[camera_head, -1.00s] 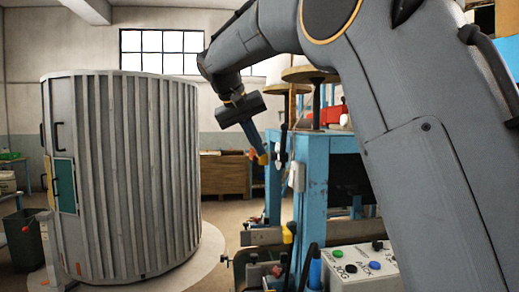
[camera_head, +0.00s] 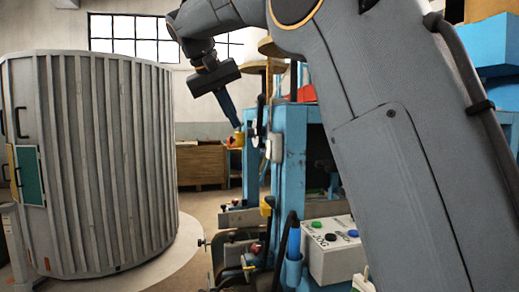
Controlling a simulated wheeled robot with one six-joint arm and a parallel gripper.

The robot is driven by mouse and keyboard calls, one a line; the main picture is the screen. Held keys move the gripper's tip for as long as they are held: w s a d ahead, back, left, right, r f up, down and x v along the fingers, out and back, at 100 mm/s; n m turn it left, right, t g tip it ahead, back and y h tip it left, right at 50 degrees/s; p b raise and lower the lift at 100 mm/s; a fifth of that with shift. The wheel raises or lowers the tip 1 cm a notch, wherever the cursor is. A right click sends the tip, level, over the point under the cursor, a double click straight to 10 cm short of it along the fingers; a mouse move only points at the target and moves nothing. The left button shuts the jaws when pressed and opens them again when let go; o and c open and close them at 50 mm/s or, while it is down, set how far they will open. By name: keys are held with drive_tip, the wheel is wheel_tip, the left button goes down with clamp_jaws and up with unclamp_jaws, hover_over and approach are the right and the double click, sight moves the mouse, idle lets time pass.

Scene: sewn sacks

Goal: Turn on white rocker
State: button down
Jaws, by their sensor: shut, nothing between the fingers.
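My gripper (camera_head: 238,124) hangs from the arm at upper centre, pointing down and slightly right. Its slim fingers are together and empty. Its tip appears beside the blue machine frame (camera_head: 290,150); whether it touches anything there is unclear. A white switch-like box (camera_head: 274,147) is on the frame's left post, right of my gripper. A light control box (camera_head: 335,262) with green, black and blue buttons stands lower right, partly hidden behind my arm. I cannot make out for certain which part is the white rocker.
A large ribbed grey drum cabinet (camera_head: 105,160) on a round base fills the left. A wooden cabinet (camera_head: 201,165) stands behind. Clamps and levers (camera_head: 245,240) stick out at the machine's lower left. Floor (camera_head: 200,205) is clear between drum and machine.

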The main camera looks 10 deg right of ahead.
sight(269, 149)
drive_tip(key=w+d+f+p, duration=0.2)
drive_tip(key=w+d+f, duration=0.1)
drive_tip(key=d+f, duration=0.5)
drive_tip(key=shift+w+d+f, duration=0.25)
drive_tip(key=shift+w+f, duration=0.1)
drive_tip(key=shift+d+f, duration=0.2)
drive_tip(key=shift+d, duration=0.05)
idle(0.3)
drive_tip(key=shift+r+p, duration=0.2)
drive_tip(key=shift+p, duration=0.2)
